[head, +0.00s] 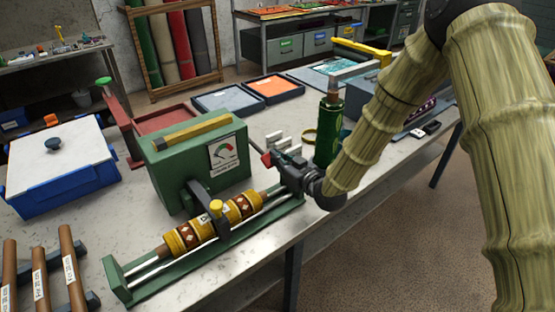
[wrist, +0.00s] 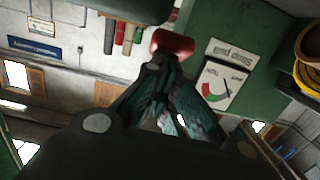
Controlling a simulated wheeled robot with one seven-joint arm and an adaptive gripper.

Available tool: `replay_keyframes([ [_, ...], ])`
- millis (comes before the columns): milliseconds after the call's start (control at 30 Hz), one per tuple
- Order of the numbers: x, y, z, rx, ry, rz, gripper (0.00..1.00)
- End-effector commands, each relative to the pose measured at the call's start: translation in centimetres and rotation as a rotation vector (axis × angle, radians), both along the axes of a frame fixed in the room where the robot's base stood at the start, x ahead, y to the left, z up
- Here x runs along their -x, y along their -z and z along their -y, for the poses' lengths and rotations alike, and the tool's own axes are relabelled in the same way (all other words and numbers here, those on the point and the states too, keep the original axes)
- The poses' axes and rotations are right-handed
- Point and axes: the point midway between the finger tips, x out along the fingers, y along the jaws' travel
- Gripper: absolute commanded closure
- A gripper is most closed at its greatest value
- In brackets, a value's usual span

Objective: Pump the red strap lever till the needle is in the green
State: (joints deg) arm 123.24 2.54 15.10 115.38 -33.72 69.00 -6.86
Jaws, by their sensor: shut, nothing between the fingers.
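The green strap machine (head: 165,172) stands on the bench and carries a white dial (head: 222,153) with green and red arcs. The dial also shows in the wrist view (wrist: 222,78), labelled "Strap pull"; I cannot tell exactly where its needle points. The red lever end (head: 266,158) sticks out at the right of the machine, and it shows in the wrist view (wrist: 173,42) just beyond my fingertips. My gripper (head: 277,160) is shut and empty beside the lever; its fingers also show in the wrist view (wrist: 156,68). I cannot tell whether they touch the lever.
A patterned yellow roll (head: 183,238) lies on the green base rails in front of the machine. A dark green bottle (head: 327,135) stands close behind my wrist. A blue box (head: 60,170) with a white lid is at the left. Wooden rollers (head: 40,275) lie at the front left.

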Motion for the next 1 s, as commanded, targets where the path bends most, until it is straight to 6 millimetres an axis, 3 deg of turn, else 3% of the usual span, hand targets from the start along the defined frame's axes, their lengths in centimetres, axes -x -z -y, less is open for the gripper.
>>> replay_keyframes([
  [33,0.3,0.9,0.1,0.007,-0.002,-0.013,1.00],
  [533,0.6,1.4,0.1,0.011,-0.002,-0.022,1.00],
  [667,0.8,0.6,0.2,0.011,-0.003,-0.021,1.00],
  [933,1.5,-3.4,1.0,0.003,-0.006,-0.006,1.00],
  [1000,2.2,-2.6,1.6,0.003,-0.005,-0.006,1.00],
])
